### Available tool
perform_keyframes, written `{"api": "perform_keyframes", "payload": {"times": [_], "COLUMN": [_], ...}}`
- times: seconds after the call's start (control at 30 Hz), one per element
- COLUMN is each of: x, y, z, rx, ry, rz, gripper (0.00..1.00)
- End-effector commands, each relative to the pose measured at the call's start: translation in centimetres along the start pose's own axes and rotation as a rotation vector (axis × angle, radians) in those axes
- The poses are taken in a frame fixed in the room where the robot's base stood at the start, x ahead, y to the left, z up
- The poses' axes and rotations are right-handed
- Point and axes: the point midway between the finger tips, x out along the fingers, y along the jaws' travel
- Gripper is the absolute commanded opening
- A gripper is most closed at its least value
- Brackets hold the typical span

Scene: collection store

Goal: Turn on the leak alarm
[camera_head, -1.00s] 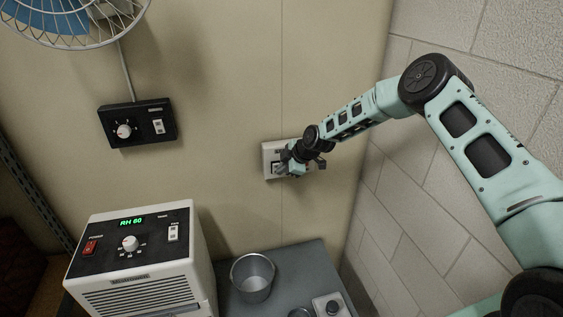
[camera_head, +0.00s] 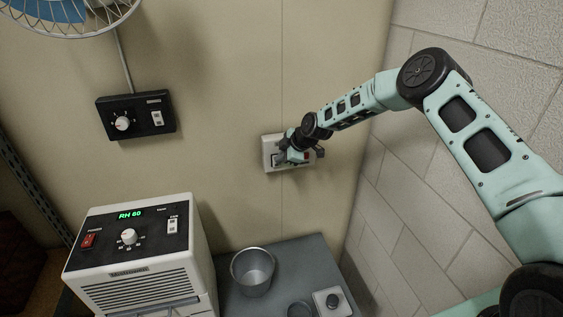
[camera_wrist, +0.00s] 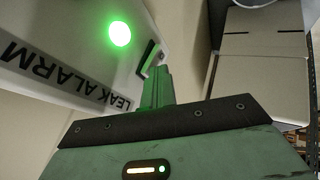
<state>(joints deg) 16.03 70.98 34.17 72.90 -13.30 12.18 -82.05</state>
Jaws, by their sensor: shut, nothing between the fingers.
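The leak alarm (camera_head: 268,147) is a pale plate on the beige wall, partly hidden behind my gripper (camera_head: 281,160). In the wrist view the alarm (camera_wrist: 85,55) carries the black words "LEAK ALARM" and a round green light (camera_wrist: 120,33) that is lit. A dark-framed switch (camera_wrist: 147,57) sits beside the light, partly covered by my fingers. My gripper (camera_wrist: 158,80) is shut and empty, its fingertips at the switch. I cannot tell whether they touch it, and the switch's position is hidden.
A black control box (camera_head: 137,117) with a knob hangs left on the wall, below a fan (camera_head: 65,14). A white dehumidifier (camera_head: 140,260) reading "RH 60" stands lower left. A metal cup (camera_head: 252,272) is on the grey table (camera_head: 310,262) below. A block wall (camera_head: 420,190) is close on the right.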

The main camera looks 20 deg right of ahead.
Motion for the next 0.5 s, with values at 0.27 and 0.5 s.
{"api": "perform_keyframes", "payload": {"times": [0.27,0.5], "x": [-0.4,-1.2], "y": [0.2,0.7], "z": [-0.1,-0.6], "rx": [0.000,0.000], "ry": [-0.001,-0.001], "rz": [0.000,0.000], "gripper": [0.00,0.00]}}
